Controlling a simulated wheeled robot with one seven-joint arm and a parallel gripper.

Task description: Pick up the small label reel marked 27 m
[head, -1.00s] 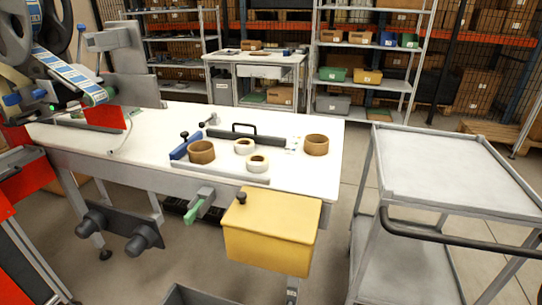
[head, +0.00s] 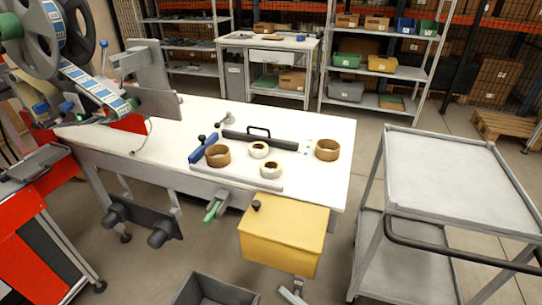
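Two small white reels lie on the white workbench (head: 130,160). One white reel (head: 259,150) is behind, next to a dark bar with a handle. The other white reel (head: 270,170) is nearer the front edge. All four lie apart from each other. The markings are too small to read, so I cannot tell which reel is marked 27 m. My gripper is not in view.
A black-handled bar (head: 262,139) and a blue block (head: 203,148) lie by the reels. A yellow box (head: 284,232) hangs at the bench front. A grey bin (head: 213,290) stands on the floor. A grey trolley (head: 445,165) stands right. A labelling machine (head: 90,75) occupies the left.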

